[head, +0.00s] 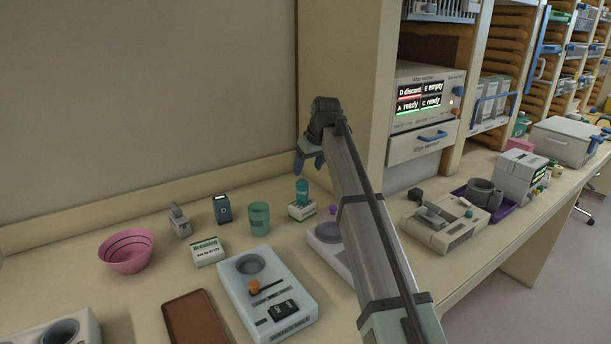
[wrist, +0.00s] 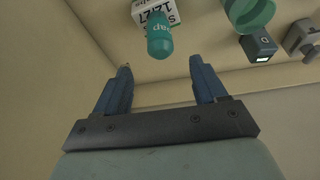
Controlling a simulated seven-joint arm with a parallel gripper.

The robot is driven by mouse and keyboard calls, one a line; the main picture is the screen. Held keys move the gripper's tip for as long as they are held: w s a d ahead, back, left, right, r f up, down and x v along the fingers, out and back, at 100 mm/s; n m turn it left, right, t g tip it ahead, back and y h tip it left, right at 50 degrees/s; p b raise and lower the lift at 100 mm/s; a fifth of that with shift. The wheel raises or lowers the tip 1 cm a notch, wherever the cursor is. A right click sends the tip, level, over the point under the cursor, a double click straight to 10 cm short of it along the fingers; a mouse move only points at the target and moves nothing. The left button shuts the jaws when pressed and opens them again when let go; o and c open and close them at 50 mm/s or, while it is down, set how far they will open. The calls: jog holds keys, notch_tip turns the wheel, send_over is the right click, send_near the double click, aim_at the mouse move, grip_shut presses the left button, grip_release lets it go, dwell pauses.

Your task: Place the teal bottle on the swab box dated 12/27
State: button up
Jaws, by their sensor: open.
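The teal bottle (head: 302,188) stands upright on a small white box (head: 301,211) near the back wall. In the wrist view the bottle (wrist: 159,40) shows with its end toward me, and the white swab box (wrist: 146,11) at its base reads 12/27. My gripper (head: 309,166) is above and a little behind them in the head view. In the wrist view my gripper (wrist: 161,66) is open with nothing between its fingers, and the bottle is beyond the fingertips, apart from them. The underside of the bottle is hidden.
A teal cup (head: 259,219) and a dark small device (head: 222,209) stand left of the box. A dressing box (head: 208,252), a pink bowl (head: 126,251) and a pale device with an orange knob (head: 268,294) are nearer. A purple item (head: 333,209) lies right of the box.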

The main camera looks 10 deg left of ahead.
jog(key=shift+v, duration=1.05)
